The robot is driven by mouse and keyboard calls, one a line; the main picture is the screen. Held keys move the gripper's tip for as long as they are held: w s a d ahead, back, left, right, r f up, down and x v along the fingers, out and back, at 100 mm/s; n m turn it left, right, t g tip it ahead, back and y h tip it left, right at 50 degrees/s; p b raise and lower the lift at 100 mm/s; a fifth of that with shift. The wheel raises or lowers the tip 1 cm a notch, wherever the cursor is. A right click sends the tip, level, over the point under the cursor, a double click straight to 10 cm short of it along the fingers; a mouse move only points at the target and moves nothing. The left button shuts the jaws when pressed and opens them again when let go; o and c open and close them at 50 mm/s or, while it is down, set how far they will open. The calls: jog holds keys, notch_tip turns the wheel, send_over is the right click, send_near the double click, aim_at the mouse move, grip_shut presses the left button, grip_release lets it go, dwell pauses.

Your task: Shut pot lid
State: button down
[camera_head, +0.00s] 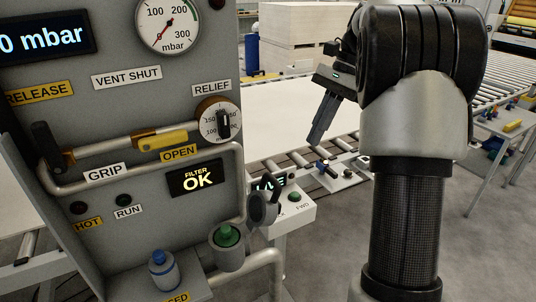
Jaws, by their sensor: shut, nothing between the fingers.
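A grey cylindrical pot (225,258) stands at the lower right of the grey control panel, with a green part (227,236) showing at its open top. A dark round lid (259,210) stands tilted up at the pot's upper right, clear of the mouth. How it is hinged is too small to tell. My gripper (316,137) is shut and empty. It points down, above and to the right of the lid, apart from it.
The panel (120,130) fills the left, with a handle bar and rail jutting out. A blue-capped bottle (163,270) stands left of the pot. A small control box (293,210) is right of the lid. A roller conveyor (300,170) lies behind.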

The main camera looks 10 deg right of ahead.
jog(key=f, duration=0.1)
jog(key=b, duration=0.1)
send_near(263, 195)
jog(key=shift+m, duration=0.3)
jog(key=f, duration=0.1)
jog(key=d+f, duration=0.1)
jog(key=w+d+f, duration=0.1)
jog(key=f, duration=0.1)
jog(key=shift+d+f, duration=0.1)
jog(key=shift+d, duration=0.05)
jog(key=a+r+h, duration=0.1)
jog(key=s+a+r+p, duration=0.1)
jog(key=a, duration=0.1)
jog(key=a+r+h+p, duration=0.1)
jog(key=a, duration=0.1)
jog(key=shift+s+a+t+h, duration=0.15)
jog(key=shift+s+t+h, duration=0.15)
jog(key=shift+s+a+p, duration=0.15)
jog(key=shift+a+p, duration=0.15)
jog(key=shift+a, duration=0.2)
